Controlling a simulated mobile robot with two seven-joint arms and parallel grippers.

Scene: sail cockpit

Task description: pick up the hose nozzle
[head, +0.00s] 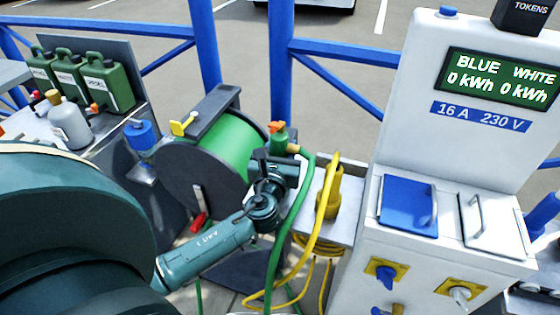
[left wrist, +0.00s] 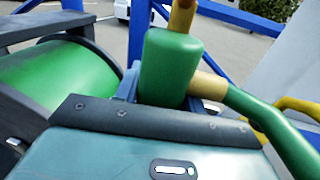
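The hose nozzle (head: 278,141) is a green body with an orange-red tip on top and a brass collar at its side, where a green hose (head: 291,220) joins. It stands roughly upright just right of the green hose reel. My left gripper (head: 284,164) is right at the nozzle, below and in front of its body. In the left wrist view the nozzle (left wrist: 168,65) rises just beyond my gripper's palm, which hides its lower part. The fingertips are hidden, so I cannot tell whether they grip it. My right gripper is not in view.
The hose reel (head: 225,145) has a yellow handle. A white power pedestal (head: 440,110) stands at the right, with a yellow cable (head: 322,215) hanging beside it. Green canisters (head: 105,82) stand at the left. Blue railings (head: 340,52) run behind.

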